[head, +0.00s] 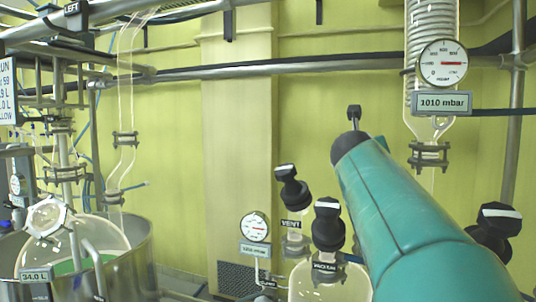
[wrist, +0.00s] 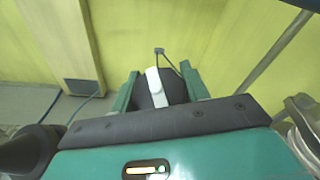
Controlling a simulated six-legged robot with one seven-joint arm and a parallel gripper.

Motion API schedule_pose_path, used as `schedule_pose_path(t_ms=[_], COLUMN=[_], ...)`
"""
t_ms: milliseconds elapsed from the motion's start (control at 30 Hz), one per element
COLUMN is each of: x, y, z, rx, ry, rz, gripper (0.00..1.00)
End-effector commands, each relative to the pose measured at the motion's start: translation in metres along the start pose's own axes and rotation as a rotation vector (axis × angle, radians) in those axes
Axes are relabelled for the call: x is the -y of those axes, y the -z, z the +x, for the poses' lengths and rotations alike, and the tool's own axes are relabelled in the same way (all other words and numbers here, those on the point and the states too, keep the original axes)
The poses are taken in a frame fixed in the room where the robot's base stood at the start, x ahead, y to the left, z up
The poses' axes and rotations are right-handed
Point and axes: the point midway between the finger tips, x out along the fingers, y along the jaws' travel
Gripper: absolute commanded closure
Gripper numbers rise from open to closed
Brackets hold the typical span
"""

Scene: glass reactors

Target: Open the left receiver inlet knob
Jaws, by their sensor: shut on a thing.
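In the wrist view a black knob (wrist: 176,88) with a white bar across its top sits between the two teal fingers of my gripper (wrist: 158,82). The fingers are shut on the knob, one on each side. The white bar runs nearly up and down in that view, between the fingers. No label shows on this knob, so I cannot read which one it is. In the head view my teal arm reaches up the middle right and hides the gripper and the held knob.
Black knobs with white tops stand below in the head view: the VENT knob (head: 290,187), a front flask knob (head: 327,222) and a right knob (head: 496,222). A gauge marked 1010 mbar (head: 442,65) hangs beside a glass coil. A glass vessel (head: 100,240) stands left.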

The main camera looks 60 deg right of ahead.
Motion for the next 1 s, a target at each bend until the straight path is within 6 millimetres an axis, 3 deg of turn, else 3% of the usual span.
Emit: schedule_pose_path(t_ms=[533, 1000], x=[-0.0057, -0.0056], y=[0.0002, 0.0012], z=[-0.0003, -0.0010], rx=[0.001, -0.002], ry=[-0.253, -0.348], rz=[-0.150, -0.216], gripper=[0.78, 0.78])
